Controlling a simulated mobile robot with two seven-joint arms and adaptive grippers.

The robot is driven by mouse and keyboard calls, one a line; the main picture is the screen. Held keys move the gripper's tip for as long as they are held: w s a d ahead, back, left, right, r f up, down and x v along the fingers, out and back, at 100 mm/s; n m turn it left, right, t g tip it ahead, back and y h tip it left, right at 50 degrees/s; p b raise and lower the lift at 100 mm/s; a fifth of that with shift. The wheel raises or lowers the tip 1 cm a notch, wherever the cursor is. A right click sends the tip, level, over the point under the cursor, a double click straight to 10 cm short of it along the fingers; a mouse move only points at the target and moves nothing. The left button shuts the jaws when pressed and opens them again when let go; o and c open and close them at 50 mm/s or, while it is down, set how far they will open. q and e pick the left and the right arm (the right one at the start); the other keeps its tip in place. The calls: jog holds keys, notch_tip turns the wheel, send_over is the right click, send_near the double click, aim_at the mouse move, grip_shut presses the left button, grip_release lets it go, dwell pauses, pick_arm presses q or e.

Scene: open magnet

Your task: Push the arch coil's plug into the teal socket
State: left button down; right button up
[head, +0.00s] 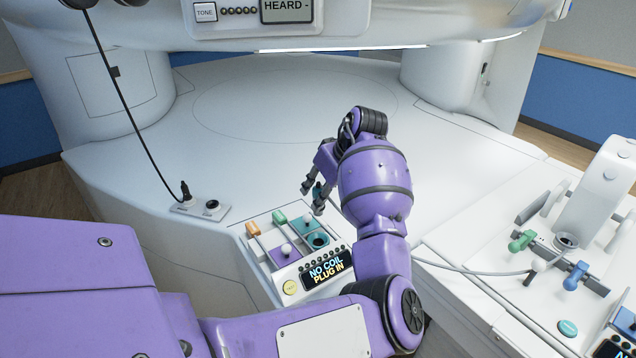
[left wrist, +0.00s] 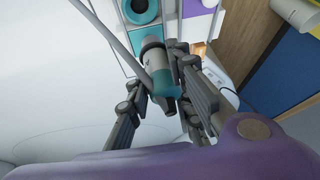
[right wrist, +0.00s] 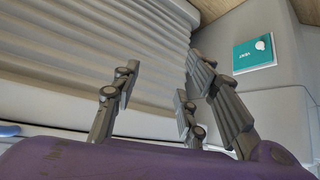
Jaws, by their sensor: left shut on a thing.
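My left gripper (head: 314,194) is shut on a plug with a teal body and grey collar, above the socket panel in the head view. The plug (left wrist: 161,76) shows between the fingers in the left wrist view, tilted, with a grey cable beside it; fingers mostly hide it in the head view. The teal socket (head: 318,240) is an empty dark round hole just below the gripper; a teal ring (left wrist: 141,10) shows at the top of the left wrist view, apart from the plug. The white arch coil (head: 603,180) stands at the right. My right gripper (right wrist: 160,105) is open and empty.
A grey cable (head: 470,270) crosses to the right cart. A black-corded plug (head: 186,193) stands at left.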

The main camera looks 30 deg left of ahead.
aim_at(323, 209)
pick_arm(q)
jog(key=shift+f, duration=0.15)
jog(key=shift+d+f+b, duration=0.1)
jog(key=shift+f+b, duration=0.2)
jog(key=shift+f, duration=0.3)
notch_tip(323, 209, down, 6)
jog(key=b, duration=0.2)
jog(key=shift+r+b, duration=0.2)
jog(key=shift+b, duration=0.2)
jog(key=shift+f, duration=0.8)
pick_arm(e)
jog(key=f, duration=0.1)
jog(key=d+f, duration=0.1)
jog(key=shift+s+f, duration=0.15)
jog(key=shift+f, duration=0.25)
jog(key=shift+s+f, duration=0.25)
pick_arm(q)
jog(key=shift+f, duration=0.45)
pick_arm(e)
jog(key=shift+s+d+f, duration=0.1)
jog(key=shift+s+f, duration=0.05)
jog(key=shift+s, duration=0.2)
pick_arm(q)
jog(key=shift+f, duration=0.65)
pick_arm(e)
jog(key=shift+w, duration=0.35)
pick_arm(q)
jog(key=shift+f, duration=0.35)
